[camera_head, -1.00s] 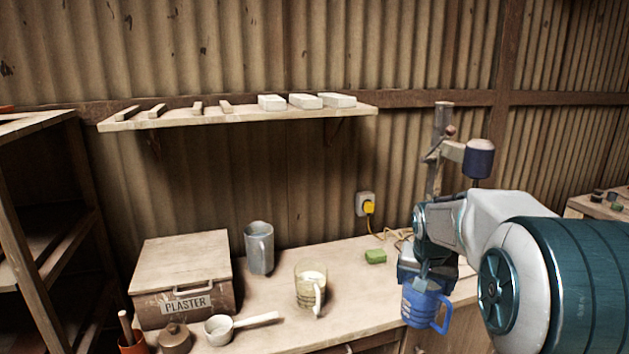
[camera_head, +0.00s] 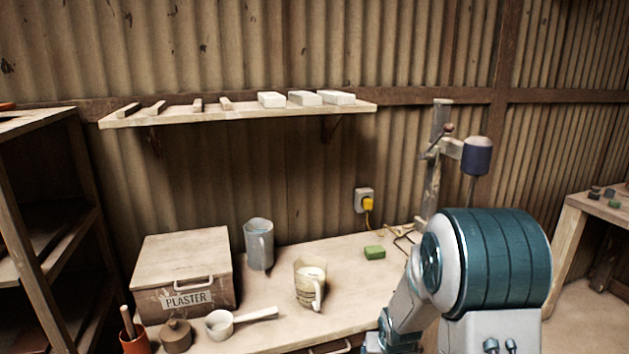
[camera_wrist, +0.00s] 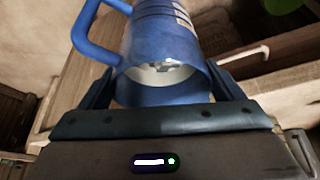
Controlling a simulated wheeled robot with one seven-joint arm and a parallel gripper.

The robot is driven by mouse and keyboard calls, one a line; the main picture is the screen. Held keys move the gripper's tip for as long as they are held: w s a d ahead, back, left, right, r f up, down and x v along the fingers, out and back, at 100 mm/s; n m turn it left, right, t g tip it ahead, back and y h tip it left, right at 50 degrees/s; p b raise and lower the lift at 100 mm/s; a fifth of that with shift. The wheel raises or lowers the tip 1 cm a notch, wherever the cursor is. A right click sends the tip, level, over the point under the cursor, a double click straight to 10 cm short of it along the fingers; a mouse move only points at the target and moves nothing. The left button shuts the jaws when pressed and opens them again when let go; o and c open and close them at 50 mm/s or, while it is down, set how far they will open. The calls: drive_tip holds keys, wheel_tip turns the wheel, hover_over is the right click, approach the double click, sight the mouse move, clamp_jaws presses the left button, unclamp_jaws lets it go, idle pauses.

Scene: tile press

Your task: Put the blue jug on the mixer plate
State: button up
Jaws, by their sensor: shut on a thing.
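The blue jug (camera_wrist: 168,45) fills the upper middle of the wrist view, its handle to the left and some pale content showing inside its mouth. My gripper (camera_wrist: 165,85) is shut on the jug, with a finger on each side of it. In the head view the jug and the gripper are out of sight, below the frame or behind my arm. The mixer (camera_head: 478,156) stands at the back right of the bench, with a dark motor on a post. Its plate is hidden behind my arm.
On the bench (camera_head: 340,252) stand a plaster box (camera_head: 183,268), a grey metal jug (camera_head: 259,244), a clear measuring jug (camera_head: 310,284), a white ladle (camera_head: 220,323) and a green sponge (camera_head: 375,252). A shelf (camera_head: 240,112) hangs above.

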drive_tip(key=s+a+f+n, duration=0.1)
drive_tip(key=s+a+f, duration=0.1)
drive_tip(key=s+f, duration=0.1)
drive_tip(key=shift+s+f, duration=0.2)
drive_tip(key=shift+f, duration=0.7)
